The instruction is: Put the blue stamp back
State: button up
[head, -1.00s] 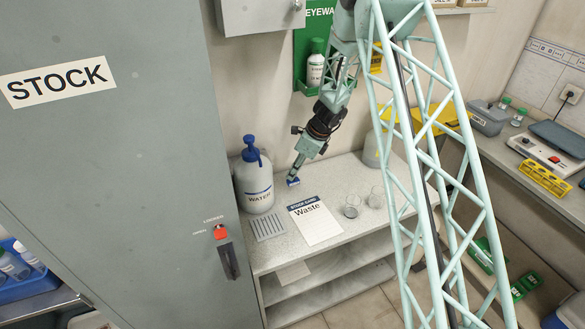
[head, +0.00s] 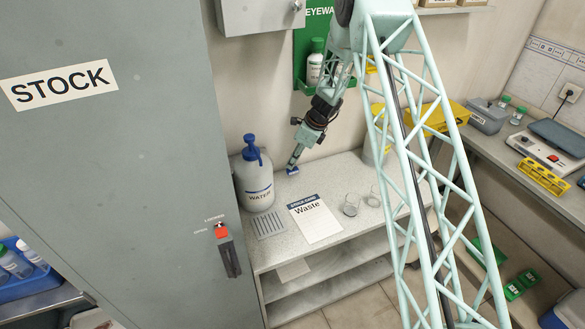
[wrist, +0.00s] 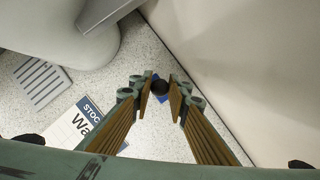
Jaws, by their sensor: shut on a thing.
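The blue stamp (head: 292,171) is at the tip of my gripper (head: 293,165), near the back of the bench shelf, right of the water bottle. In the wrist view my gripper (wrist: 160,90) has its fingers on either side of the stamp's dark round handle (wrist: 160,86), and a little of its blue body (wrist: 157,100) shows below. The gripper is shut on the stamp. I cannot tell whether the stamp touches the shelf or is just above it. A stock card marked Waste (head: 315,219) lies in front of it.
The white water bottle (head: 254,188) with a blue cap stands close on the left. A slotted grey plate (head: 269,224) lies before it. Two small glass vessels (head: 350,208) (head: 373,200) stand right of the card. The wall is close behind. The grey STOCK cabinet (head: 120,170) fills the left.

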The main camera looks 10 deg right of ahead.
jog(key=shift+f, duration=1.7)
jog(key=shift+f, duration=0.15)
jog(key=o, duration=0.7)
jog(key=v, duration=1.2)
